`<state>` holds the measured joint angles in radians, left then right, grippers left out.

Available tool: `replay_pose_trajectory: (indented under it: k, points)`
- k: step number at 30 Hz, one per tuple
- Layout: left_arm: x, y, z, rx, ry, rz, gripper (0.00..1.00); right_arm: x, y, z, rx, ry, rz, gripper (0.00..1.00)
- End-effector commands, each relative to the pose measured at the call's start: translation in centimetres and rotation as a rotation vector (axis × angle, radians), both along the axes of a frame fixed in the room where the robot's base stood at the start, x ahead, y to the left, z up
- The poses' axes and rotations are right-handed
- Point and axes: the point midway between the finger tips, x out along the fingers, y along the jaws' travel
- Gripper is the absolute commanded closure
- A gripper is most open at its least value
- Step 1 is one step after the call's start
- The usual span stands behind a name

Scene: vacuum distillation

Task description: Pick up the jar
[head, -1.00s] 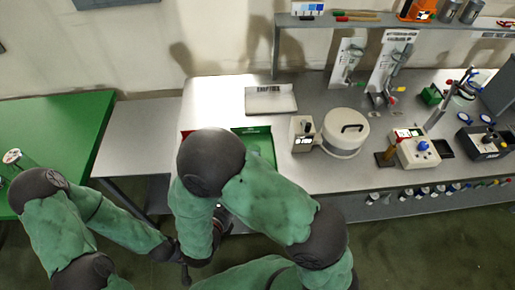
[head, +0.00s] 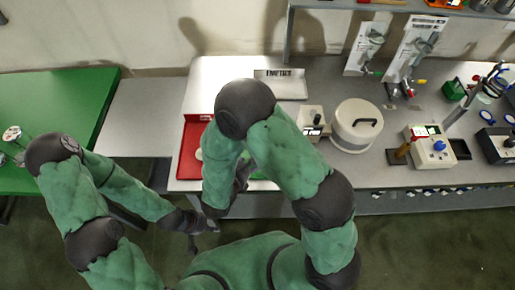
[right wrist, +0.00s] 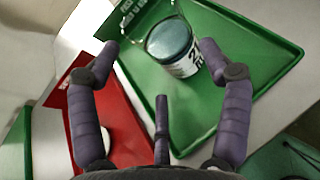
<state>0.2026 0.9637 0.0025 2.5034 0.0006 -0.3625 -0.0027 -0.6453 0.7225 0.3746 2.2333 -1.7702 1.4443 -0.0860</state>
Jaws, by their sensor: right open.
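In the right wrist view a jar (right wrist: 172,42) with a blue-green lid and a white label with dark print stands on a green tray (right wrist: 262,42). My right gripper (right wrist: 160,47) is open, with a finger on either side of the jar's near part. I cannot tell whether the fingers touch it. In the head view my right arm hides the jar and most of the green tray. My left gripper (head: 200,226) is low in front of the bench, apart from the trays, and its jaws are too small and dark to read.
A red tray (head: 188,155) lies left of the green one, with a white round thing in it. A labelled tray (head: 280,88) lies behind. A white lidded pot (head: 355,125) and instruments stand to the right. A green table (head: 60,115) is at the left.

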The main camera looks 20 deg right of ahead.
Motion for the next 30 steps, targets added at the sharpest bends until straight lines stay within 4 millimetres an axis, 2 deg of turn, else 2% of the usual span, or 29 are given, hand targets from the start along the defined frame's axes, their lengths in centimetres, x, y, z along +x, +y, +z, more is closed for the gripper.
replay_pose_trajectory:
  k: [6,10,20,25,30]
  points:
    - [0.0,0.0,-0.9,0.0,0.0,0.0,0.6,1.8,-1.8,-1.8,-0.001,0.002,-0.005,0.22]
    - [0.0,0.0,-1.0,0.0,0.0,0.0,0.6,2.7,-2.5,-2.1,0.0,0.001,-0.003,0.22]
    - [0.0,0.0,-1.0,0.0,0.0,0.0,0.6,3.1,-2.7,-2.2,-0.001,0.001,-0.001,0.22]
    - [0.0,0.0,-1.1,0.0,0.0,0.0,0.6,3.1,-2.7,-2.2,-0.001,0.001,-0.001,0.7]
    - [0.0,0.0,-1.1,0.0,0.0,0.0,0.6,3.1,-2.7,-2.2,-0.001,-0.001,-0.001,0.7]
